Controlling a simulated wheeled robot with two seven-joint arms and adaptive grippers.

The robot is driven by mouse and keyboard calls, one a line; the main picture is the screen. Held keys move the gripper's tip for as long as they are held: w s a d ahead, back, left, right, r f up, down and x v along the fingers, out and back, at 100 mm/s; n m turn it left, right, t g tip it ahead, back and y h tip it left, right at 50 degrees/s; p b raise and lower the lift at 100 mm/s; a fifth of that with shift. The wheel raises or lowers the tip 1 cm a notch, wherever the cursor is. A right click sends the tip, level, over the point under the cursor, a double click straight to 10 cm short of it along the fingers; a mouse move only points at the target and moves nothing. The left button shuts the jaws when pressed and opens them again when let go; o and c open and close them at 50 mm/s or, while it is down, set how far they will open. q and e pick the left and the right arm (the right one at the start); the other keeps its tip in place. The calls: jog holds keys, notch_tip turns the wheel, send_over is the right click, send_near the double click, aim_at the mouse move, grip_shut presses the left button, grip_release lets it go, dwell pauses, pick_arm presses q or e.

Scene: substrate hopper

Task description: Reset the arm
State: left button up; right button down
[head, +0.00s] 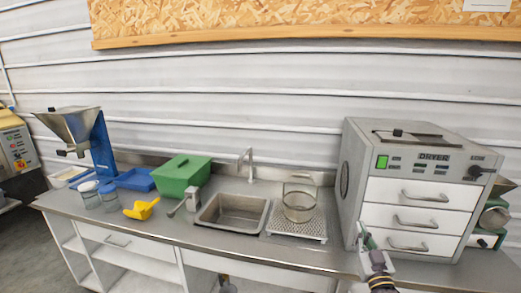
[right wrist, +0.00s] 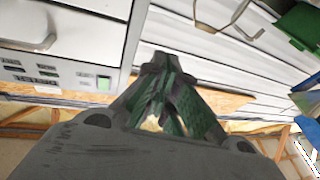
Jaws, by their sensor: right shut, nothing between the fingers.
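My right gripper (head: 365,236) is in front of the lower left of the dryer, near the counter's front edge. Its fingers are shut and empty, and it points upward. In the right wrist view its dark fingers with green pads (right wrist: 168,70) come together with nothing between them. A small dark and grey part at the bottom edge of the head view looks like the tip of my left gripper (head: 226,284). It is low, in front of the counter, and mostly cut off, so its fingers cannot be made out.
The grey dryer (head: 413,145) with white drawers stands close by my right gripper. A wire basket (head: 299,205), sink (head: 232,211), yellow scoop (head: 142,209), green bin (head: 181,175), blue tray (head: 136,179), jars and hopper (head: 75,126) line the counter (head: 150,233). Space above the sink is clear.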

jog(key=s+a+f+n+g+y, duration=0.1)
jog(key=s+a+f+g, duration=0.3)
jog(key=s+f+g, duration=0.35)
jog(key=s+a+f+n+g+y, duration=0.1)
jog(key=s+a+f+g, duration=0.35)
jog(key=s+f, duration=0.45)
jog(key=s+f+g+h, duration=0.1)
jog(key=s+f+g, duration=0.4)
jog(key=s, duration=0.7)
notch_tip(320, 180, down, 33)
jog(key=s+g, duration=0.2)
jog(key=s, duration=0.1)
jog(key=s+d+f, duration=0.1)
jog(key=s+f, duration=0.8)
jog(key=s, duration=0.2)
jog(key=s+d+f+g, duration=0.1)
jog(key=s+d+f, duration=0.1)
jog(key=s+f, duration=0.8)
jog(key=shift+s+d+f+h, duration=0.2)
jog(key=shift+s+d+h, duration=0.1)
jog(key=shift+s, duration=0.1)
jog(key=shift+s, duration=0.1)
